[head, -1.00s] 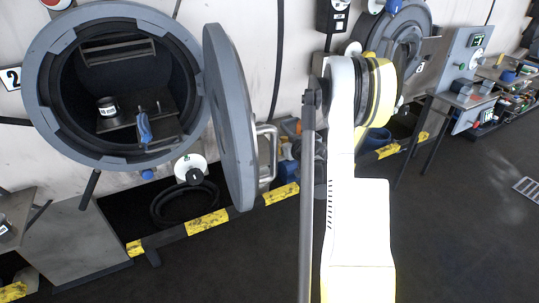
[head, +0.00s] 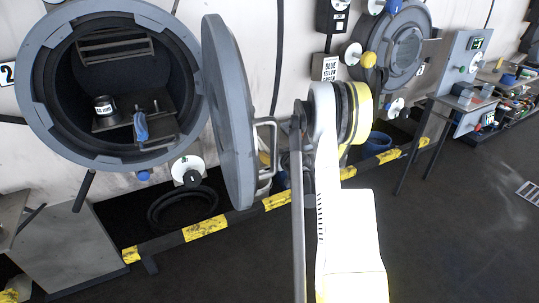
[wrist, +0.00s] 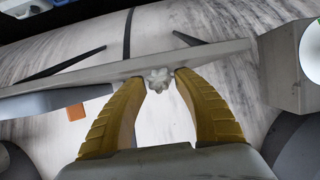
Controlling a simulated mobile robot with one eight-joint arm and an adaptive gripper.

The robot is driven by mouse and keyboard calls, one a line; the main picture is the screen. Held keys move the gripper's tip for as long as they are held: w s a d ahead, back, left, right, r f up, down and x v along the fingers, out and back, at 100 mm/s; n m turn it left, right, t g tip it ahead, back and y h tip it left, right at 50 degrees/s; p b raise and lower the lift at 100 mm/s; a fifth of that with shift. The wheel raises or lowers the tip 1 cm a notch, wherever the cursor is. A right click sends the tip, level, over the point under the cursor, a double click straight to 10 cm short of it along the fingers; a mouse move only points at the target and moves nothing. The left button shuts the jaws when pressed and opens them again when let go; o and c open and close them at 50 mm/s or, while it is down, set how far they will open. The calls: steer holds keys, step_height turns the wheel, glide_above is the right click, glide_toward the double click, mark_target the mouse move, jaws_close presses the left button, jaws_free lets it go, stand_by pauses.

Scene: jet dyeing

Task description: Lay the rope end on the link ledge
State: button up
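A blue rope-like piece (head: 141,127) hangs over a bar inside the open round vessel (head: 38,100), near its front opening. A flat grey ledge (head: 120,122) lies inside the vessel beside it; I cannot tell if this is the link ledge. My gripper's two yellow ribbed fingers show in the wrist view (wrist: 160,82), tips apart. A long grey bar (wrist: 90,77) crosses just beyond the tips. In the head view my arm hides the gripper.
A yellow-black floor barrier (head: 205,228) runs in front. A control panel (head: 462,60) stands right.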

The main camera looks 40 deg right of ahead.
steer(key=shift+r, duration=0.1)
steer(key=shift+s+r, duration=0.15)
steer(key=shift+s, duration=0.2)
steer(key=p+v, duration=0.3)
steer(key=v, duration=0.8)
steer(key=shift+a+p, duration=0.15)
steer(key=shift+p, duration=0.2)
steer(key=shift+s, duration=0.2)
